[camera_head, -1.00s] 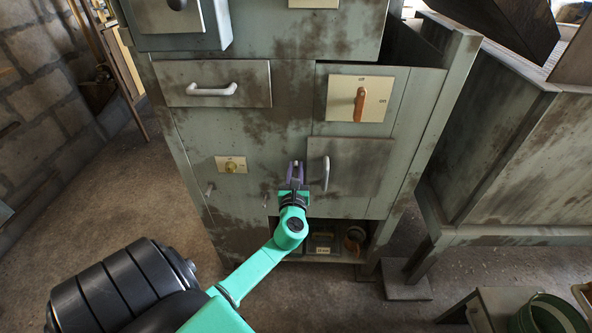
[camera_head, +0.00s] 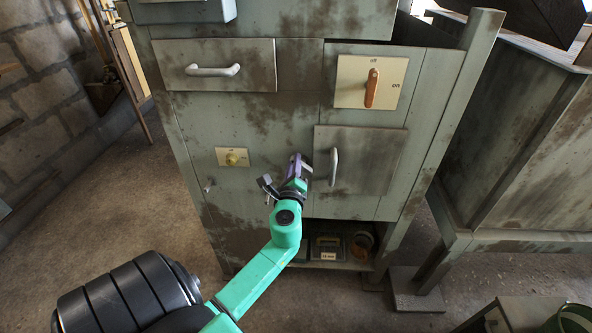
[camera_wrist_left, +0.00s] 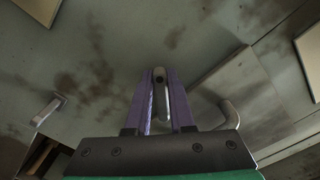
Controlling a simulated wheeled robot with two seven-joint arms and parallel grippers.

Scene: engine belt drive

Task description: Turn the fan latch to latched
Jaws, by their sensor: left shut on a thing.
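The fan latch (camera_wrist_left: 159,76) shows in the left wrist view as a small, grey, rounded lever on the grey-green cabinet front. It sits between the tips of my left gripper's purple fingers. My left gripper (camera_head: 298,164) is shut on it, just left of the upright door handle in the head view. The gripper also shows in the left wrist view (camera_wrist_left: 160,82). In the head view the fingers hide the latch, so I cannot read its position or any marking. My right gripper is not in view.
The door handle (camera_head: 333,167) stands close to the right of the gripper. A yellow knob (camera_head: 232,157) is to the left, an orange rotary switch (camera_head: 371,88) above right. A drawer handle (camera_head: 212,71) is higher up. An open shelf (camera_head: 328,262) lies below.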

